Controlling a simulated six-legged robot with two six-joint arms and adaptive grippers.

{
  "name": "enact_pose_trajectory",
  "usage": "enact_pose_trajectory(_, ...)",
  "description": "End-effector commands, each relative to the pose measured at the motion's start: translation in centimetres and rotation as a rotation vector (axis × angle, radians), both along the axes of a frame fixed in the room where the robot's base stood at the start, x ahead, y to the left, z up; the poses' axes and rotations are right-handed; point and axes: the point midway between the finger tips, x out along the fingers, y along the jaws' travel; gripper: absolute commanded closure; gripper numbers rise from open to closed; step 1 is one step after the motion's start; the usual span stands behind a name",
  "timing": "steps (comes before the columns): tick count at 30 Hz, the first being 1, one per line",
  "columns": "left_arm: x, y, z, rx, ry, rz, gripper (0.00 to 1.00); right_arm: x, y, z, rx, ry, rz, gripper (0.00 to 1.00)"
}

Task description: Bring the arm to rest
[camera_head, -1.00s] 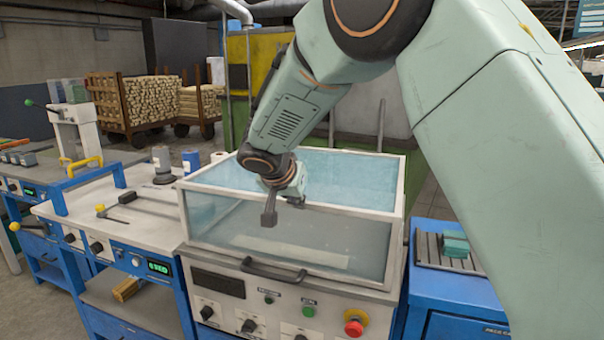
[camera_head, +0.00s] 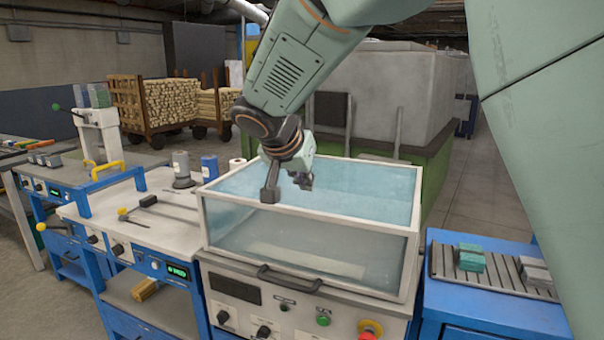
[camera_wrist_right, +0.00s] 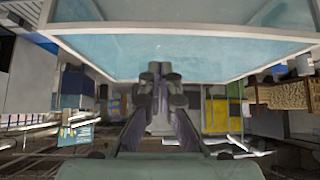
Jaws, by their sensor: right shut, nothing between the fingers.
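My right arm reaches in from the upper right in the head view. Its gripper (camera_head: 287,190) hangs in front of the clear-walled enclosure (camera_head: 311,238), over its top edge in the picture. In the right wrist view the fingers of my right gripper (camera_wrist_right: 159,72) are together, with nothing between them, and the enclosure's pale frame (camera_wrist_right: 180,30) crosses the top of the picture. My left gripper does not show in the head view.
A workbench with a blue frame (camera_head: 150,262) stands left of the enclosure. Carts of wooden rods (camera_head: 160,105) stand behind. Floor at the right back is clear.

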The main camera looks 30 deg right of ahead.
Motion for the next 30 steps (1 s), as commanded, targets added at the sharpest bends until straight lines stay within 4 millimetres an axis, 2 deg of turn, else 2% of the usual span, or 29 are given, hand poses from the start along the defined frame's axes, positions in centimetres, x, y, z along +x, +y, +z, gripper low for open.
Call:
enact_pose_trajectory(4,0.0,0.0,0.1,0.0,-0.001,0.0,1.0,-0.7,0.8,1.2,-0.001,-0.001,0.001,1.0)
enact_pose_trajectory(13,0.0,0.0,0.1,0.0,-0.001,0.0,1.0,-1.0,1.1,1.5,-0.009,0.01,0.015,1.0)
enact_pose_trajectory(17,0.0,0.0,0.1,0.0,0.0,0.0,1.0,0.4,2.3,1.5,-0.032,0.021,0.169,1.0)
enact_pose_trajectory(19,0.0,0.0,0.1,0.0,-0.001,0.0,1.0,1.2,3.8,0.5,-0.034,0.027,0.311,1.0)
enact_pose_trajectory(23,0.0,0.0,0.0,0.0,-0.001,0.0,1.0,1.5,6.4,-3.2,-0.021,0.031,0.56,1.0)
enact_pose_trajectory(26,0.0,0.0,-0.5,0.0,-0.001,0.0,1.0,0.5,7.8,-8.8,0.004,0.054,0.71,1.0)
enact_pose_trajectory(30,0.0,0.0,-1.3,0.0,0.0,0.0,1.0,-2.5,8.9,-17.6,0.04,0.083,0.853,1.0)
